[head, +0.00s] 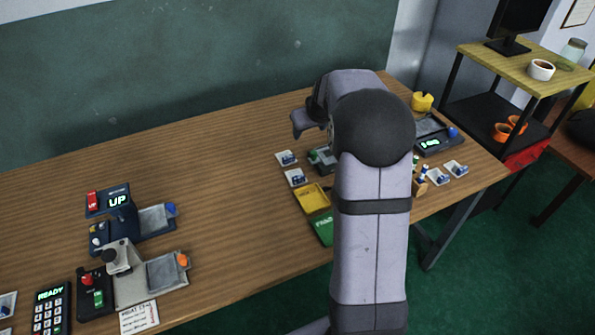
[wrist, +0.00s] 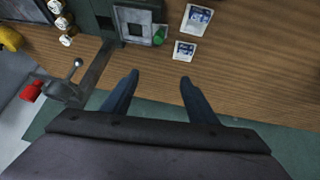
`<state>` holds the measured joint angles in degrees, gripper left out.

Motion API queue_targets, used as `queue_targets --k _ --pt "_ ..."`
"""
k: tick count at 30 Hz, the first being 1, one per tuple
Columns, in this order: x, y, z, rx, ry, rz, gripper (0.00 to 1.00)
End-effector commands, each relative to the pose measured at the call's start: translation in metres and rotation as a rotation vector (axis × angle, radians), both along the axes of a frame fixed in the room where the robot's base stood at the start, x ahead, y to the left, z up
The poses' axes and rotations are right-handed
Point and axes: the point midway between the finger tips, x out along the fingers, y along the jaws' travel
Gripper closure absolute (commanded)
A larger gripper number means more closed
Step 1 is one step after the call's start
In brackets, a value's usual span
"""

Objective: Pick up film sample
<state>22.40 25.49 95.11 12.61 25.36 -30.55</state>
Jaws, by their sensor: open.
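Small white trays with blue pieces, which look like film samples, lie on the wooden table. Two are left of my arm in the head view, a far tray (head: 287,158) and a nearer tray (head: 296,178). Two more, a left tray (head: 439,176) and a right tray (head: 456,168), lie right of my arm. The wrist view shows a larger white tray (wrist: 197,20) and a smaller one (wrist: 185,50) beyond my fingertips. My gripper (wrist: 158,80) is open and empty, with bare table between its fingers.
A dark device with a grey plate and green knob (wrist: 158,35) stands beside the trays. Blue (head: 125,220) and grey (head: 150,275) machines stand at left. The table between is clear.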

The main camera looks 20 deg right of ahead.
Motion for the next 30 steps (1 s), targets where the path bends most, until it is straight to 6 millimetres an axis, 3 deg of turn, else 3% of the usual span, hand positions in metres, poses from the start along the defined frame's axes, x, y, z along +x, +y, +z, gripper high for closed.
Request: queue_targets --k 3,7,12,30 --pt "-0.029 0.025 -0.04 0.073 0.118 -0.002 0.47" --pt "-0.048 0.04 -0.065 0.115 0.185 -0.008 0.47" --pt "-0.054 0.044 -0.073 0.127 0.203 -0.012 0.47" --pt "-0.043 0.044 -0.098 0.127 0.202 -0.013 0.47"
